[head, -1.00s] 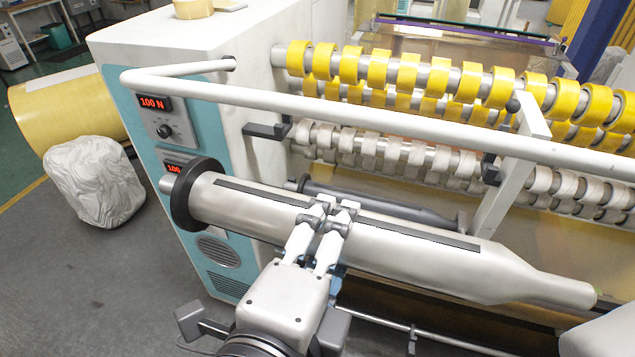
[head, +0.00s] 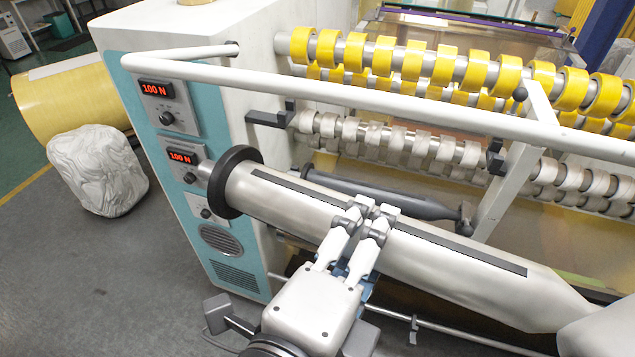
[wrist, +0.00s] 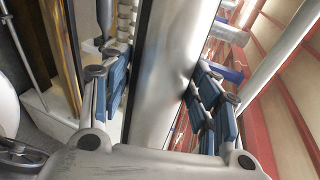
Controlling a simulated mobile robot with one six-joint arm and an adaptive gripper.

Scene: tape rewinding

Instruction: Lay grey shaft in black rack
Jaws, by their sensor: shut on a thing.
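The grey shaft (head: 300,205) is a long silvery cylinder with a dark strip along it and a black collar near its left end. My gripper (head: 368,214) is shut around its middle and holds it in front of the machine, tilted down to the right. In the wrist view the shaft (wrist: 172,75) runs between the finger pads of my gripper (wrist: 160,92). The black rack shows as a left bracket (head: 270,117) and a right bracket (head: 496,158) on the machine frame, above and behind the shaft. Nothing lies in these brackets. The shaft's right tip is hidden.
A white rail (head: 350,92) crosses above the brackets. A dark roller (head: 385,196) lies close behind the shaft. Bars of yellow tape rolls (head: 440,66) and pale rolls (head: 420,143) fill the machine. A white shape (head: 605,325) covers the shaft's right end.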

